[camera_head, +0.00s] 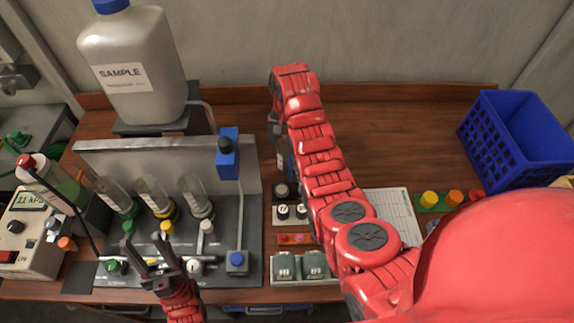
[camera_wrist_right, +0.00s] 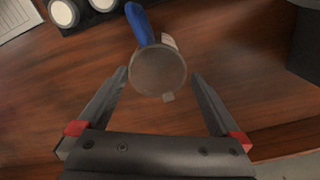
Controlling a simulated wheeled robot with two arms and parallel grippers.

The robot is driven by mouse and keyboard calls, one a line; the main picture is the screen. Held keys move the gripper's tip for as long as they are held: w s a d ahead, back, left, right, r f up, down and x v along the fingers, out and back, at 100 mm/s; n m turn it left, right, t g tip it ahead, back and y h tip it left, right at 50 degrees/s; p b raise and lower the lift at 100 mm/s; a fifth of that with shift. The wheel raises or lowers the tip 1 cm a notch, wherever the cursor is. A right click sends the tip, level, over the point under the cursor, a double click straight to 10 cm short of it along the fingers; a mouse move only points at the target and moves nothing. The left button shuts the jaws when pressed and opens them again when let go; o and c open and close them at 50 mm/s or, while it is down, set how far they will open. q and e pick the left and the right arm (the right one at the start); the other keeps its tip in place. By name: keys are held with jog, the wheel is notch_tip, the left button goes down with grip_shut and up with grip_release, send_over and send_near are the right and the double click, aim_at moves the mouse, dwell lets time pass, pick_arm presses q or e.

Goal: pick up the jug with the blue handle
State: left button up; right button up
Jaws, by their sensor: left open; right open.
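In the right wrist view, the jug (camera_wrist_right: 158,72) shows its round greyish face, with its blue handle (camera_wrist_right: 139,22) pointing up and slightly left. My right gripper (camera_wrist_right: 160,76) is open; the jug's round face appears between its fingertips, with gaps on both sides. How far the jug is in depth I cannot tell. In the head view my right arm covers most of this spot; only a blue sliver (camera_head: 291,166) shows beside the arm. My left gripper (camera_head: 147,243) is open and empty above the front of the grey apparatus panel.
A large SAMPLE bottle (camera_head: 133,75) stands on a support at the back left. Glass cylinders (camera_head: 155,200) and valves fill the apparatus panel. A blue crate (camera_head: 515,135) stands at the right. Wooden bench left of the crate is clear.

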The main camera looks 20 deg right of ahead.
jog(key=shift+f, duration=0.8)
jog(key=shift+s+f+p, duration=0.1)
jog(key=shift+p, duration=0.25)
notch_tip(320, 180, down, 4)
jog(key=p, duration=0.2)
jog(key=shift+s+d+p, duration=0.1)
jog(key=shift+p, duration=0.2)
jog(key=shift+f, duration=0.6)
jog(key=c, duration=1.1)
